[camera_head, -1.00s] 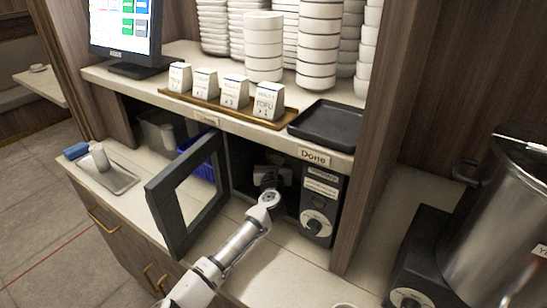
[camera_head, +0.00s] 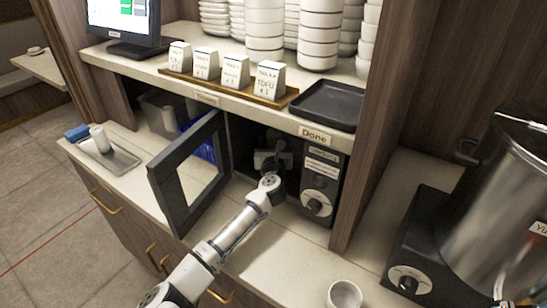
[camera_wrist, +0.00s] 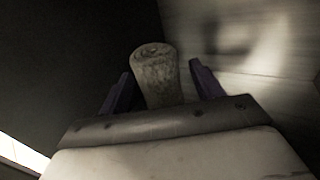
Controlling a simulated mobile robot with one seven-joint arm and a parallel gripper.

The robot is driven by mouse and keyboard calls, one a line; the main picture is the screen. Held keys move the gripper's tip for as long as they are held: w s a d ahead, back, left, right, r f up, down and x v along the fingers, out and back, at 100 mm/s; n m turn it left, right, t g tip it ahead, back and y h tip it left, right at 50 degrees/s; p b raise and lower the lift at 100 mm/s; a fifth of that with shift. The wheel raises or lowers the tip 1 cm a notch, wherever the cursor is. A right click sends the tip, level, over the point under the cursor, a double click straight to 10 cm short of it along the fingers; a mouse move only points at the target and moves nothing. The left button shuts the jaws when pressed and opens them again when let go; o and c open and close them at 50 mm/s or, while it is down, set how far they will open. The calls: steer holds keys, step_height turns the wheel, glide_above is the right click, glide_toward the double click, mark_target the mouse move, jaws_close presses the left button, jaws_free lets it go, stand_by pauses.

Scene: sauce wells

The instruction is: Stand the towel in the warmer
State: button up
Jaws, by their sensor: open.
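A rolled towel (camera_wrist: 157,78) shows in the wrist view, end-on at its top, between the two dark purple fingers of my gripper (camera_wrist: 160,88). The fingers are open, with a visible gap on each side of the roll. The towel looks roughly upright; its lower part is hidden behind my gripper. In the head view my gripper (camera_head: 272,160) is inside the dark opening of the warmer (camera_head: 322,185), and the towel cannot be made out there. The warmer door (camera_head: 176,205) stands open to the left, with a pale window in it.
A shelf with a "Done" label (camera_head: 315,134) and a black tray (camera_head: 328,105) lies just above the warmer. A metal tray (camera_head: 119,165) with a white roll sits at the left. A white cup (camera_head: 344,295) and a large pot (camera_head: 500,215) stand to the right.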

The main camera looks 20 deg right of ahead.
steer(key=b+v, duration=0.2)
steer(key=v, duration=0.8)
steer(key=shift+s+a+b, duration=0.1)
steer(key=shift+s+b, duration=0.2)
steer(key=shift+b, duration=0.1)
